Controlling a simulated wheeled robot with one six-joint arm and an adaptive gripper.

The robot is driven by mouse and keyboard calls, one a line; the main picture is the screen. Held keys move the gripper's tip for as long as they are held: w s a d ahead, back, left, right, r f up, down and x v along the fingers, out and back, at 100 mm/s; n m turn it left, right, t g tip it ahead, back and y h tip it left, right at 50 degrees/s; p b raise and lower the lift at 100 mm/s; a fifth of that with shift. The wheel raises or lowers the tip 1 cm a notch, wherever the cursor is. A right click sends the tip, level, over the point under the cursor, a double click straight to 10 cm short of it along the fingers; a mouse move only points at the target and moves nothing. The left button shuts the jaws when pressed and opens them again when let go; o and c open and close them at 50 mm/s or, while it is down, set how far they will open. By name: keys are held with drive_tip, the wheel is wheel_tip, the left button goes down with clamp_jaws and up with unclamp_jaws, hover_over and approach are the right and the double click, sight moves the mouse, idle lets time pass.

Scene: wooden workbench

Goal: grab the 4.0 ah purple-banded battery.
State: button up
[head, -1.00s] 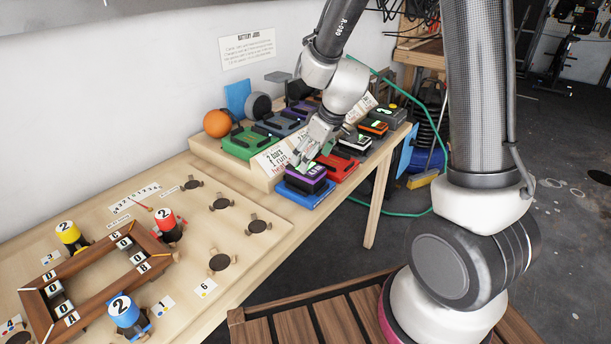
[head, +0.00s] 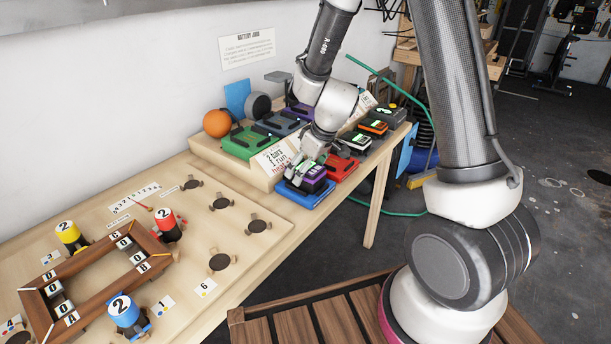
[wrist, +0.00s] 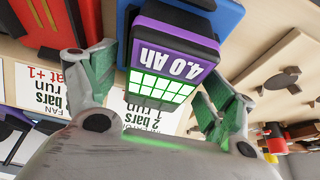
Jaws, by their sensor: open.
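The purple-banded battery (wrist: 173,62) reads "4.0 Ah" in the wrist view and shows a lit green bar grid. In the head view the battery (head: 315,172) sits on a blue base (head: 306,197) at the front of the bench's battery area. My gripper (head: 309,179) is open at the battery. In the wrist view the fingers of my gripper (wrist: 160,85) stand on either side of the battery's label end, green pads inward, with visible gaps. The gripper hides part of the battery in the head view.
A red base (head: 343,168) stands close beside the blue one. A green base (head: 249,144), an orange ball (head: 217,123) and a sign card (head: 277,158) are behind and left. A wooden frame (head: 99,275) with numbered cylinders occupies the left bench.

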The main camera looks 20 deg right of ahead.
idle(0.3)
drive_tip(key=c, duration=1.6)
